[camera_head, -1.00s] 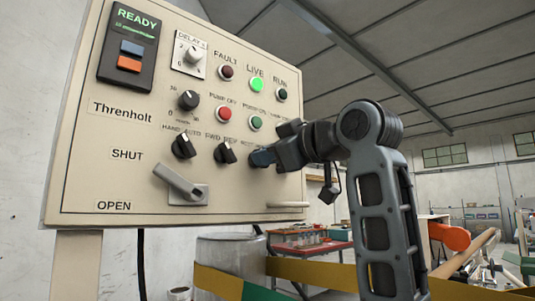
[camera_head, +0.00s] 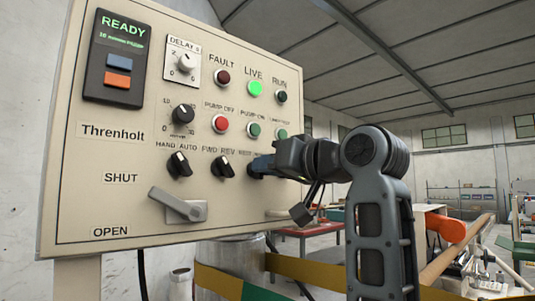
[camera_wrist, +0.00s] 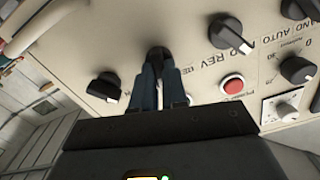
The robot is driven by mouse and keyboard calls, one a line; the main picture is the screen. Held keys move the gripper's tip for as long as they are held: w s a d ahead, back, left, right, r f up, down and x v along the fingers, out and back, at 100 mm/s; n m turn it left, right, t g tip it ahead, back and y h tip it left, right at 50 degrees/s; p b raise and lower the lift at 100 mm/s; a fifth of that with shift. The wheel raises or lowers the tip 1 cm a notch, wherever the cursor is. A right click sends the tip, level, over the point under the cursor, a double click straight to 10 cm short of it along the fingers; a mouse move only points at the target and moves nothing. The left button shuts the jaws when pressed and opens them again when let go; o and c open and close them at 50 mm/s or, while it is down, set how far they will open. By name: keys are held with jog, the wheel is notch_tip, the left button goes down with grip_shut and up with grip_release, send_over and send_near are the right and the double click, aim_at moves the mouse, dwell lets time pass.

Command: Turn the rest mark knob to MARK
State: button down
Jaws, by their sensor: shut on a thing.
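The rest mark knob (camera_wrist: 157,52) is a small black knob in the lower row of the panel, right of the FWD REV knob (camera_head: 222,166). My gripper (camera_head: 258,166) reaches in from the right. In the wrist view, the blue-grey fingers of my gripper (camera_wrist: 157,66) are closed on the knob from both sides. Only the knob's top edge shows, so I cannot tell which way its pointer faces.
The HAND AUTO knob (camera_head: 179,164) and a grey lever (camera_head: 178,205) are to the left. Lamps and push buttons, including a red button (camera_head: 220,124), sit above. Another black knob (camera_wrist: 105,87) is close beside my fingers in the wrist view.

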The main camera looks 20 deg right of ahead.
jog(key=shift+d+m+p, duration=0.1)
jog(key=shift+m+p, duration=1.15)
jog(key=shift+m, duration=0.65)
jog(key=shift+f, duration=0.1)
jog(key=c, duration=1.2)
grip_release()
jog(key=shift+o, duration=0.2)
jog(key=b+v, duration=0.1)
jog(key=v, duration=0.6)
jog(key=shift+s, duration=0.35)
jog(key=shift+d, duration=0.1)
